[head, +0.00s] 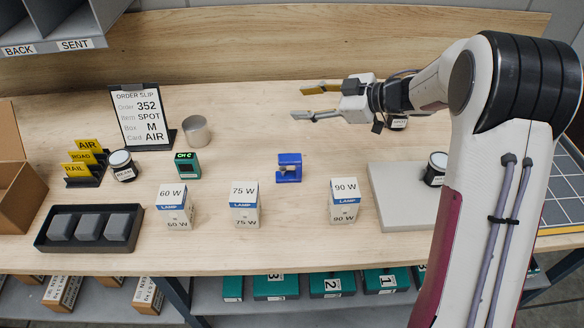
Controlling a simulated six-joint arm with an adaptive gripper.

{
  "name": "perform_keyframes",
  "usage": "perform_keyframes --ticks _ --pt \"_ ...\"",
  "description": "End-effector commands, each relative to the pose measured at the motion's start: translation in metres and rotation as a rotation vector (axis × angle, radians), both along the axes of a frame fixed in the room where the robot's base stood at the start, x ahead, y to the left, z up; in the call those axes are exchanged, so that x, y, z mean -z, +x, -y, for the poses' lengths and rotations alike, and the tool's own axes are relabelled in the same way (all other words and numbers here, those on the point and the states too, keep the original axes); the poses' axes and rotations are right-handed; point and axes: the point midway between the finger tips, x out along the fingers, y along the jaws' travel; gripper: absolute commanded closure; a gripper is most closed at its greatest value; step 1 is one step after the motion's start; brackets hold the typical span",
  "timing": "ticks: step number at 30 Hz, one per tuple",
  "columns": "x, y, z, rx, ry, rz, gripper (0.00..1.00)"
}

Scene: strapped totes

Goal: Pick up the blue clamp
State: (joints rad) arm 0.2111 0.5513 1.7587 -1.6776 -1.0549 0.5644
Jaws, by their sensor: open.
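The blue clamp (289,168) stands on the wooden bench near its middle, in the head view. It is a small bright blue block with an opening in its side. My gripper (308,102) is open and empty, its two fingers spread and pointing left. It is held above the bench, behind and slightly right of the clamp in the picture, apart from it. Nothing hides the clamp.
Lamp boxes marked 60 W (174,207), 75 W (244,204) and 90 W (343,201) stand in front of the clamp. A green device (187,166) and a grey cylinder (196,131) are to its left. A grey plate (392,202) lies right. Bench around the clamp is clear.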

Motion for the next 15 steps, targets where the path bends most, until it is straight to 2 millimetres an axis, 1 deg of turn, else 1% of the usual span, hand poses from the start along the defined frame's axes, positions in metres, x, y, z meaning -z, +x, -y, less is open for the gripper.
perform_keyframes --ticks 1,6,12,15 --pt "0.013 -0.005 -0.002 -0.04 0.01 -0.028 0.57" --pt "0.046 -0.031 -0.008 -0.181 0.048 -0.118 0.57" --pt "0.076 -0.061 -0.008 -0.317 0.086 -0.221 0.57" --pt "0.085 -0.072 -0.007 -0.362 0.1 -0.259 0.57"
